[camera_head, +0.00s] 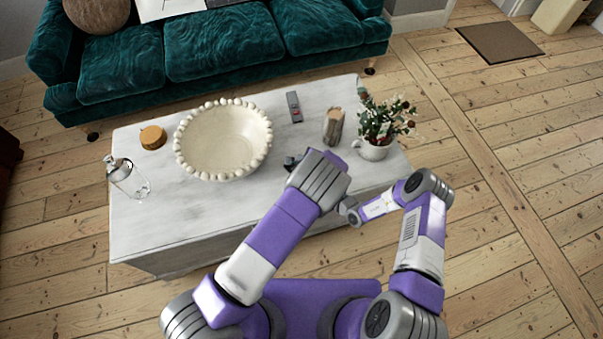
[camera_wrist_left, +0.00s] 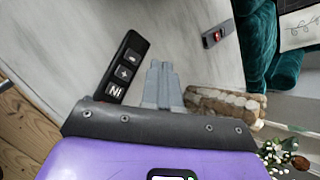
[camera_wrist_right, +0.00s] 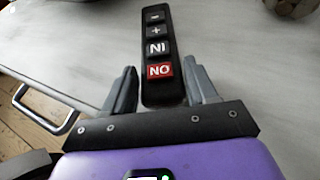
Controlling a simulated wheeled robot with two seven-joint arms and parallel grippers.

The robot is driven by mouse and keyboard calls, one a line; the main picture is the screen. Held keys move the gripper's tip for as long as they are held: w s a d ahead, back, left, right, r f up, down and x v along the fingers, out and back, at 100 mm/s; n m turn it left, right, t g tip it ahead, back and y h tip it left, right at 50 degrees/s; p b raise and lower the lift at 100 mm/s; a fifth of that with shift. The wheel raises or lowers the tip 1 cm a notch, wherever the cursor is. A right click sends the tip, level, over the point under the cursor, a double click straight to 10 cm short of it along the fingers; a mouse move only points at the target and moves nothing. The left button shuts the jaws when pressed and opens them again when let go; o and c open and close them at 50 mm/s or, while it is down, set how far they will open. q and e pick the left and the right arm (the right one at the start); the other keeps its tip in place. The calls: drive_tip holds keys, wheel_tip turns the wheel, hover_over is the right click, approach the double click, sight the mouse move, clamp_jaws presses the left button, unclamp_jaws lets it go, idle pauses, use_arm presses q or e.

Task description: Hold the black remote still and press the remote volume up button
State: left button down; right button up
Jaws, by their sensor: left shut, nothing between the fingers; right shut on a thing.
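The black remote (camera_wrist_right: 157,45) points away from my right gripper (camera_wrist_right: 161,66), whose fingers are shut around its near end. Its plus button (camera_wrist_right: 156,31) lies between the minus and IN buttons, and the red NO button is nearest my gripper. In the left wrist view the remote (camera_wrist_left: 122,68) is left of my left gripper (camera_wrist_left: 161,68), with its near end hidden. The left fingers are shut, empty and beside the plus button, apart from it in the picture. In the head view my left gripper (camera_head: 292,161) is over the table's front part; the left wrist hides my right gripper.
A green sofa (camera_head: 222,43) stands behind. A metal loop (camera_wrist_right: 45,108) shows by the table edge.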

use_arm(q)
drive_tip(key=shift+f, duration=3.55)
drive_tip(key=shift+f, duration=0.4)
drive_tip(key=shift+f, duration=0.45)
drive_tip(key=shift+r, duration=0.85)
drive_tip(key=shift+r, duration=0.1)
drive_tip(key=shift+r, duration=2.45)
